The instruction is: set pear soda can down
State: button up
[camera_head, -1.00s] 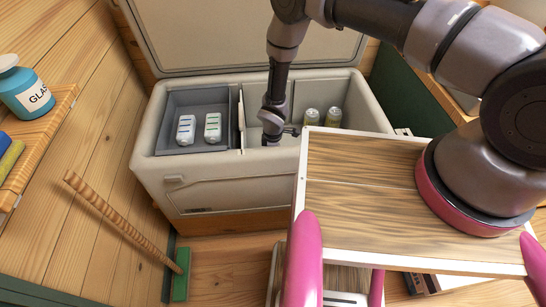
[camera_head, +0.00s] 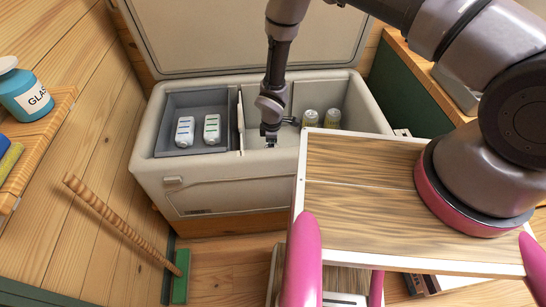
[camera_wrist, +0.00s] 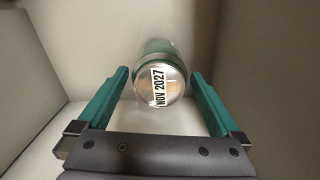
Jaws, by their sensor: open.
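A green can (camera_wrist: 157,47) shows in the wrist view, its silver end facing the camera with a "NOV 2027" label. My gripper (camera_wrist: 160,73) is open, its two teal fingers on either side of the can's near end with a gap on both sides. In the head view, my gripper (camera_head: 270,139) is at the middle compartment of the cooler (camera_head: 235,192); the can there is hidden from this view. The can's flavour name is not readable.
The cooler lid (camera_head: 240,35) stands open. A grey tray (camera_head: 192,102) on the left holds two white packs (camera_head: 212,128). A thin divider (camera_head: 241,125) borders the middle. A wood-topped table (camera_head: 370,200) is close on the right.

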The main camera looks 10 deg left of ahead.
notch_tip(320, 180, up, 6)
jog(key=shift+r, duration=0.15)
